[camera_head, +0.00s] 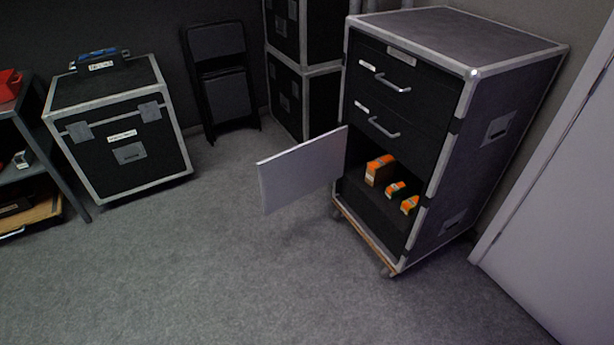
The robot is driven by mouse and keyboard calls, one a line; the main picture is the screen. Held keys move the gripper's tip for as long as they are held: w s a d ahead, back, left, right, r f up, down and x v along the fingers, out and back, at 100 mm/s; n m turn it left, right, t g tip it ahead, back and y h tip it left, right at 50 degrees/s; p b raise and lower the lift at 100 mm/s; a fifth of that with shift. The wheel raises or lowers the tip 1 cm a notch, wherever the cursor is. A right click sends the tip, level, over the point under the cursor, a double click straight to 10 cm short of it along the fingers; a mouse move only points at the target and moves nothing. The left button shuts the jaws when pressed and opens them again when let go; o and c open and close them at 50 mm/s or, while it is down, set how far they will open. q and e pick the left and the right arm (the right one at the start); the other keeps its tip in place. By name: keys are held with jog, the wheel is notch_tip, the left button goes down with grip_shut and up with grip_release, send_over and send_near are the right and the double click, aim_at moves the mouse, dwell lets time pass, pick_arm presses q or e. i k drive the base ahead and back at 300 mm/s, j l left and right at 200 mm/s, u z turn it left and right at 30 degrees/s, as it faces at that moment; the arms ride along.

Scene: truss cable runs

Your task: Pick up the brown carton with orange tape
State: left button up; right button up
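A brown carton with orange tape (379,170) sits in the open lower compartment of the wheeled black drawer case (505,130), at the left of a small row. Two smaller items with orange (396,188) and (409,205) lie to its right in the same compartment. The compartment's pale door (302,170) stands open, swung out to the left. Neither of my grippers shows in the head view.
Two closed drawers with handles (386,82) are above the compartment. A black flight case (122,138), a folded chair (222,85) and stacked cases (305,95) stand along the back. A shelf (38,165) is at the left. The carpet floor (215,265) in front is clear.

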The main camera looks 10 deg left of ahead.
aim_at(379, 170)
jog(key=k+z, duration=0.1)
jog(key=z, duration=0.75)
jog(key=k+l+z, duration=0.1)
jog(key=z, duration=0.35)
jog(key=i+j+z, duration=0.1)
jog(key=j+z, duration=0.35)
jog(key=j, duration=0.45)
jog(key=j+z, duration=0.5)
jog(key=j, duration=0.4)
jog(key=k+j, duration=0.1)
jog(key=j, duration=0.7)
jog(key=k+j, duration=0.1)
jog(key=j, duration=1.5)
jog(key=k+j, duration=0.15)
jog(key=j, duration=0.65)
jog(key=k+j, duration=0.1)
jog(key=j, duration=0.75)
